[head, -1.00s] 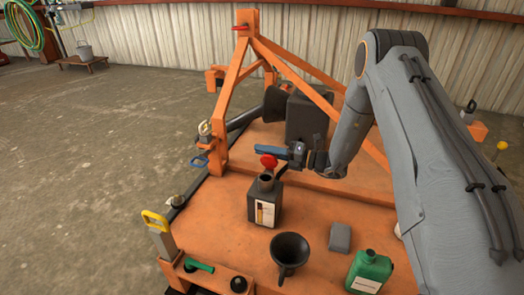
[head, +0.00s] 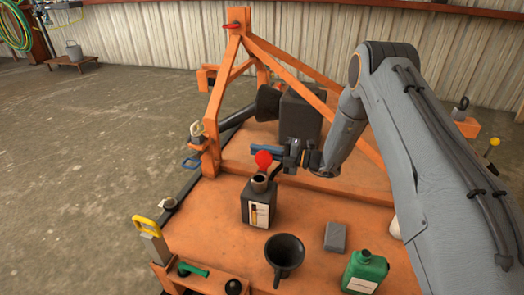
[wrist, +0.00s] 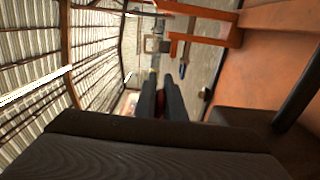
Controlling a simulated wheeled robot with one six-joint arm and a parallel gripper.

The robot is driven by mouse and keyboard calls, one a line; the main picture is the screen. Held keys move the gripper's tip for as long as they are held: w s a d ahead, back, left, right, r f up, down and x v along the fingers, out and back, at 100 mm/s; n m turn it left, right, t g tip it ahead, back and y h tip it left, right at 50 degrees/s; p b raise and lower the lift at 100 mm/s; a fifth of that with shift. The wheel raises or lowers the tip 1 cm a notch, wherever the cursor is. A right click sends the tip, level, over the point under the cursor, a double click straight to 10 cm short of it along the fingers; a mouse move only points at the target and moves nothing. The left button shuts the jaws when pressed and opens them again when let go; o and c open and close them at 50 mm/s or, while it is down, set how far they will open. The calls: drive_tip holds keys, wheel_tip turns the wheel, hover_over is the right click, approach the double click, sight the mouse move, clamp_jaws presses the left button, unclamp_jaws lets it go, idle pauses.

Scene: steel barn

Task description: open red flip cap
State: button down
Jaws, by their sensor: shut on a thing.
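The red flip cap (head: 263,160) stands raised above the neck of a dark square bottle (head: 261,204) with a pale label. The bottle's round mouth shows open below the cap. The bottle stands upright on the orange deck. My gripper (head: 265,149) reaches in from the right, level with the cap's upper part, and is shut on the cap. In the wrist view a red bit of the cap (wrist: 161,102) shows between the two dark fingers (wrist: 160,92). The fingers hide most of the cap there.
A black funnel (head: 285,252), a grey block (head: 335,237) and a green jug (head: 365,270) stand in front and to the right. An orange A-frame (head: 216,120) and a dark box (head: 300,118) stand behind. A yellow-handled tool (head: 150,237) is at the front left.

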drive_tip(key=shift+s+f, duration=0.1)
drive_tip(key=shift+f, duration=0.15)
drive_tip(key=c, duration=1.9)
unclamp_jaws()
drive_tip(key=shift+r, duration=0.1)
drive_tip(key=p+v, duration=0.1)
drive_tip(key=v, duration=0.6)
drive_tip(key=shift+d, duration=0.4)
drive_tip(key=shift+s, duration=0.1)
